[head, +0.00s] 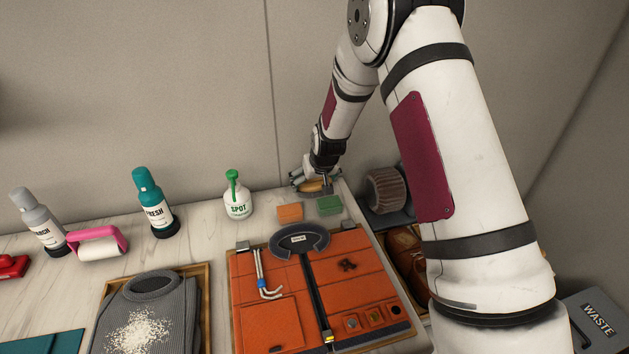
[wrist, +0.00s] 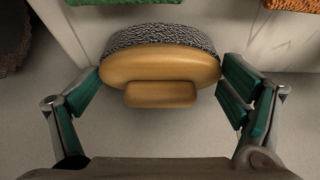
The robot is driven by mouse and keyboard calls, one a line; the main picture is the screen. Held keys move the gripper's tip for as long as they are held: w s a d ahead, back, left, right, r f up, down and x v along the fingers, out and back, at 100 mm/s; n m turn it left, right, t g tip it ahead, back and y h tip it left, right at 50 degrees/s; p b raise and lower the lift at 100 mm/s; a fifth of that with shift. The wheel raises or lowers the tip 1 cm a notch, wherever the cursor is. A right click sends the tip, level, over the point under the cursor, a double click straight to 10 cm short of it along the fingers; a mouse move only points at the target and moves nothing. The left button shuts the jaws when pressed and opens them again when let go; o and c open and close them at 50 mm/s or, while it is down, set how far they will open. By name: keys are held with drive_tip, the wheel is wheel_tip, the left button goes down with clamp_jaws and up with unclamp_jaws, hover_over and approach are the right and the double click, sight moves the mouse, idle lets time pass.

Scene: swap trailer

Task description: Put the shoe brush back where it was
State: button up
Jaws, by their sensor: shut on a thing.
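The shoe brush (wrist: 160,65) has a tan wooden back with a raised grip block and dark grey speckled bristles. In the wrist view my gripper (wrist: 160,85) is shut on it, with green-padded fingers at its two ends. In the head view the brush (head: 313,186) shows as a small tan shape under my gripper (head: 316,183), at the far right corner of the table. It is behind the orange sponge (head: 290,213) and green sponge (head: 329,205). I cannot tell whether the brush touches the tabletop.
A white SPOT bottle (head: 238,203) stands left of the sponges. A brown ribbed roller (head: 386,190) and brown shoes (head: 405,250) are right of the table. A WASTE bin (head: 600,320) stands far right.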

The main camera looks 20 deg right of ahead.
drive_tip(key=o, duration=1.2)
drive_tip(key=shift+f, duration=0.1)
drive_tip(key=shift+s+r, duration=0.1)
drive_tip(key=shift+r, duration=0.3)
drive_tip(key=s+f+v, duration=0.2)
drive_tip(key=s+v, duration=0.1)
drive_tip(key=v, duration=1.4)
drive_tip(key=s+a+f+v, duration=0.1)
drive_tip(key=s+v, duration=0.2)
drive_tip(key=v, duration=1.3)
drive_tip(key=s+r, duration=0.3)
drive_tip(key=s, duration=1.7)
drive_tip(key=shift+d+r+g, duration=0.2)
drive_tip(key=shift+d+g, duration=0.1)
drive_tip(key=shift+g, duration=0.1)
